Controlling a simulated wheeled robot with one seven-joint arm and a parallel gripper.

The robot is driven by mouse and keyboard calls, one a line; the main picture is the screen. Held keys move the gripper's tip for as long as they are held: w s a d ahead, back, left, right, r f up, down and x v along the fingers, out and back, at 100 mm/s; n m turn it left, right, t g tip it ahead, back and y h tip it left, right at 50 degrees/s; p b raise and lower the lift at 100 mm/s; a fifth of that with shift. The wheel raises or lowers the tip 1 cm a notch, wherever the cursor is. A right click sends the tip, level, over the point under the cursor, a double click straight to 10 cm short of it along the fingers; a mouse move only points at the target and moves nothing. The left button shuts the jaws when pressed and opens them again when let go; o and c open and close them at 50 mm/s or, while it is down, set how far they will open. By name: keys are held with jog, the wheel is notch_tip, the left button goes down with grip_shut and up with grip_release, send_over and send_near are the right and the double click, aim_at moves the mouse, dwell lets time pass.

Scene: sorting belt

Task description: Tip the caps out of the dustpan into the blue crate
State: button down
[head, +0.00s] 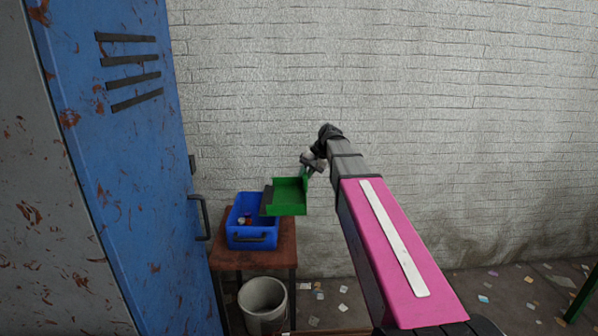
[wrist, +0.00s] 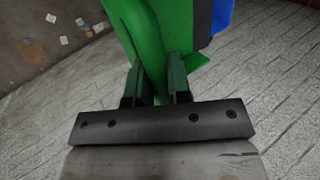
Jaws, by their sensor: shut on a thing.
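The green dustpan (head: 289,197) is held over the right part of the blue crate (head: 252,239), with its dark lip toward the crate. No caps show in the part of the pan that I see. Inside the crate are a few small white and red pieces (head: 243,220), likely caps. My gripper (head: 307,170) is shut on the dustpan's handle. In the wrist view its fingers (wrist: 159,85) close on the green handle (wrist: 150,60), and a bit of the blue crate (wrist: 222,14) shows at the top right. The dustpan hides part of the crate.
The crate stands on a small reddish-brown table (head: 228,262). A grey bin (head: 262,303) is below it. A rusty blue locker door (head: 120,150) with a handle rises close on the left. A white brick wall (head: 440,130) is behind. Paper scraps litter the floor.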

jog(key=shift+d+f+y, duration=0.25)
jog(key=shift+d+y, duration=0.05)
jog(key=shift+d, duration=0.05)
jog(key=shift+a+r, duration=0.2)
jog(key=shift+r, duration=1.35)
jog(key=shift+a+r, duration=0.15)
jog(key=shift+r, duration=1.35)
